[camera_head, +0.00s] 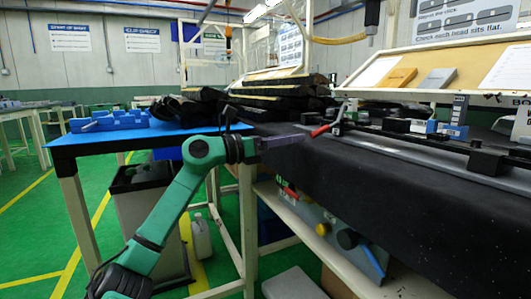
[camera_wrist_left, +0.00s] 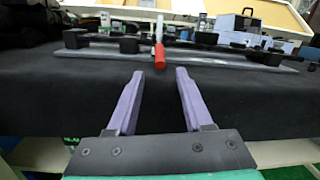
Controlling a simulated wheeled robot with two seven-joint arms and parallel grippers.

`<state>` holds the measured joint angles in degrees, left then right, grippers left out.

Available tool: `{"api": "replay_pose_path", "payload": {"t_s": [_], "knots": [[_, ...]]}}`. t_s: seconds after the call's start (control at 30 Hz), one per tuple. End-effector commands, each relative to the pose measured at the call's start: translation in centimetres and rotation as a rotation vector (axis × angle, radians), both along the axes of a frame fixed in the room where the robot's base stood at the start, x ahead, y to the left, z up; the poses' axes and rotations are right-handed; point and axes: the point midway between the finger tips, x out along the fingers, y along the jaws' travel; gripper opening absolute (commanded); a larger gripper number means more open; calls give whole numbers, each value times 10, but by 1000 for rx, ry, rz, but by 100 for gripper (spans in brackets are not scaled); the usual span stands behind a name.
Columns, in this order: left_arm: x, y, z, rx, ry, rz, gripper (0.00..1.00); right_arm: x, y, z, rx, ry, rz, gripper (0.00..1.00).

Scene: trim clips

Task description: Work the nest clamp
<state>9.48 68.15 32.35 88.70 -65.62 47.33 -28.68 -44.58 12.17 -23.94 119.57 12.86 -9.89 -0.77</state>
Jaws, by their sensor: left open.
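In the left wrist view the red handle (camera_wrist_left: 159,56) stands out toward me near the middle of the fixture (camera_wrist_left: 215,58). My left gripper (camera_head: 292,141) reaches in from the left at the bench's front edge. Its two purple fingers are apart and empty in the left wrist view (camera_wrist_left: 160,75), with the handle beyond the gap between them, not touched. My right gripper is not in view.
A blue-topped table (camera_head: 105,138) with blue trays (camera_head: 110,120) stands left. Long black parts (camera_head: 270,95) are stacked behind. A sloped board (camera_head: 430,80) rises behind the fixture. The black bench front (camera_head: 400,200) is clear; a control box with buttons (camera_head: 345,240) hangs below.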

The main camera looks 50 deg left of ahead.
Motion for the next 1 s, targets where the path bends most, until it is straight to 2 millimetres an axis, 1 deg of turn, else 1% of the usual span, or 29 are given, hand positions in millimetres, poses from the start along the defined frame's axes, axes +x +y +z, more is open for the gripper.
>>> {"api": "replay_pose_path", "payload": {"t_s": [0.03,0.2,0.33,0.43,0.87,0.97,1.0], "knots": [[-8,3,-5,-2,1,1,51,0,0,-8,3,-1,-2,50],[-41,15,-5,-3,0,0,51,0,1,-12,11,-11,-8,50],[-55,20,-6,0,2,1,51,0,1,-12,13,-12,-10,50],[-58,21,-6,0,3,0,51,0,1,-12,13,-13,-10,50],[-57,21,-5,1,2,1,51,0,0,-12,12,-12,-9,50],[-54,18,-8,-25,-7,-5,51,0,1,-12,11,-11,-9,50],[-50,15,-11,-68,-19,-13,51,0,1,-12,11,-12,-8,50]]}}
